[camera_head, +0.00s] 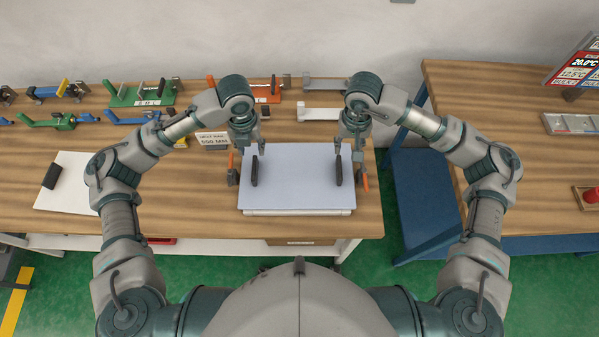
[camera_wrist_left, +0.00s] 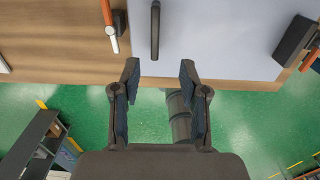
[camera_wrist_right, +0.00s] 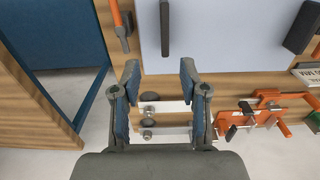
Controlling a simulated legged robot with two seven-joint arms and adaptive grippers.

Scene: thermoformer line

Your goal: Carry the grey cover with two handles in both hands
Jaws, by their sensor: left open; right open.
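The flat light-grey cover (camera_head: 297,178) lies near the front of the wooden table. Two upright dark handles, a left one (camera_head: 254,171) and a right one (camera_head: 339,171), stand near its side edges. My left gripper (camera_head: 245,147) is open and empty near the left handle. In the left wrist view that handle (camera_wrist_left: 155,30) lies beyond the spread fingertips (camera_wrist_left: 158,68), in line with the gap. My right gripper (camera_head: 353,148) is open and empty near the right handle. In the right wrist view that handle (camera_wrist_right: 165,28) also lies beyond the fingertips, in line with the gap.
Orange-handled clamps, a left one (camera_head: 231,170) and a right one (camera_head: 364,181), flank the cover. Several clamps and fixtures, including a green one (camera_head: 140,96), line the back. A white board (camera_head: 70,190) lies at left. A gap separates the right table (camera_head: 480,110).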

